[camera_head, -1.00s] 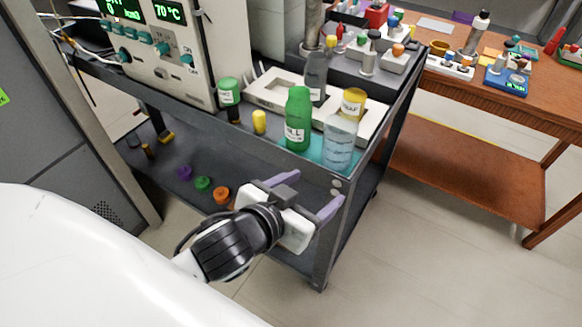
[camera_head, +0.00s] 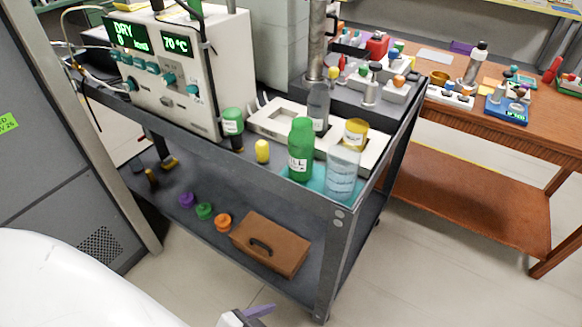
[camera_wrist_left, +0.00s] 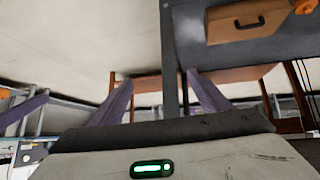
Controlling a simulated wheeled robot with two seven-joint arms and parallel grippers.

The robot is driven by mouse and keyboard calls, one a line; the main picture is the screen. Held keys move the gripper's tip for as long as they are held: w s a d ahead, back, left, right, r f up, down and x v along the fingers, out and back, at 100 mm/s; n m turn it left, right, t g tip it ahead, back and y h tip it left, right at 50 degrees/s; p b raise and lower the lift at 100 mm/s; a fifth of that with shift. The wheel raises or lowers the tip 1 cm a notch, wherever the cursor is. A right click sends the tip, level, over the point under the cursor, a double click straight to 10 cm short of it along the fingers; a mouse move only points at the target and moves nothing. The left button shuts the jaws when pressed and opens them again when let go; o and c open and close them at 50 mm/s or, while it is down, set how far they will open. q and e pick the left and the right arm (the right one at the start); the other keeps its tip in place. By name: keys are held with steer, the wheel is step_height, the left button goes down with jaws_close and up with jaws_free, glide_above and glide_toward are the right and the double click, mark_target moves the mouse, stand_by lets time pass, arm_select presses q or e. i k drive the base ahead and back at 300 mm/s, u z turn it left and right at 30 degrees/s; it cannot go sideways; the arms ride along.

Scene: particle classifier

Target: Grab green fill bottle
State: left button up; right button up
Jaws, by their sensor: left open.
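The green fill bottle (camera_head: 301,150), with a white label reading "ILL", stands upright on a teal mat (camera_head: 318,178) at the front corner of the cart's top. The green bottle cannot be made out in the left wrist view.
The cart's top edge and front corner post (camera_head: 333,262) stand between the gripper and the bottle. A grey bottle (camera_head: 318,108) and white rack (camera_head: 272,120) are behind it. A brown box (camera_head: 270,243) sits on the lower shelf, also in the left wrist view (camera_wrist_left: 245,22).

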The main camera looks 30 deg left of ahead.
mark_target(301, 136)
steer(key=z, duration=2)
steer(key=k, duration=1.95)
steer(key=u, duration=2.45)
steer(key=i, duration=0.5)
steer(key=z, duration=0.05)
